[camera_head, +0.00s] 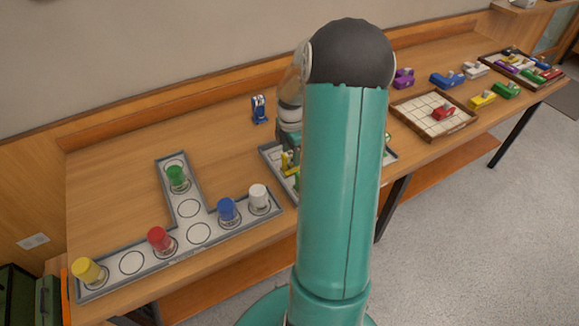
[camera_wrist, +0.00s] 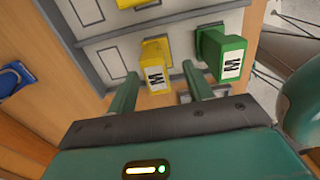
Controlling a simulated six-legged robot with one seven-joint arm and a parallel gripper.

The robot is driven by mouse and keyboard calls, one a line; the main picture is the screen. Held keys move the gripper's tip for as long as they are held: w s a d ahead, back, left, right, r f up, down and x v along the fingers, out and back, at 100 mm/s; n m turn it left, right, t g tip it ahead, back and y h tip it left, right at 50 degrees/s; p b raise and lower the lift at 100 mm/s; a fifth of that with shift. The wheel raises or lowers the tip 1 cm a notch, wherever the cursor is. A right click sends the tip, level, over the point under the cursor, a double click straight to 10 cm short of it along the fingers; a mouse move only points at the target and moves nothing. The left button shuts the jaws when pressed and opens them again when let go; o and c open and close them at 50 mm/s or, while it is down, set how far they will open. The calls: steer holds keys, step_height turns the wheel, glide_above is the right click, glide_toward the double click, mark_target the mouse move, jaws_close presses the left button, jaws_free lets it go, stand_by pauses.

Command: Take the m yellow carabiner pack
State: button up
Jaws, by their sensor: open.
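In the wrist view a yellow pack with a white label marked M (camera_wrist: 156,58) sits on a pale tray marked in cells (camera_wrist: 108,62). My gripper (camera_wrist: 159,71) is open, with one finger on each side of the near part of this pack. I cannot tell whether the fingers touch it. A green pack also marked M (camera_wrist: 220,50) stands just right of the right finger. Part of another yellow pack (camera_wrist: 135,2) shows at the top edge. In the head view my arm hides most of the tray (camera_head: 266,152), and a yellow pack (camera_head: 286,161) shows beside it.
A blue item (camera_wrist: 14,78) lies left of the tray; a blue item (camera_head: 258,108) also stands behind the tray. A T-shaped board (camera_head: 197,234) with coloured cylinders is at left. A gridded tray (camera_head: 410,104) with a red pack and several loose packs lie at right.

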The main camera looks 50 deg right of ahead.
mark_target(290, 161)
steer(key=f, duration=0.5)
steer(key=shift+w, duration=0.2)
jaws_close()
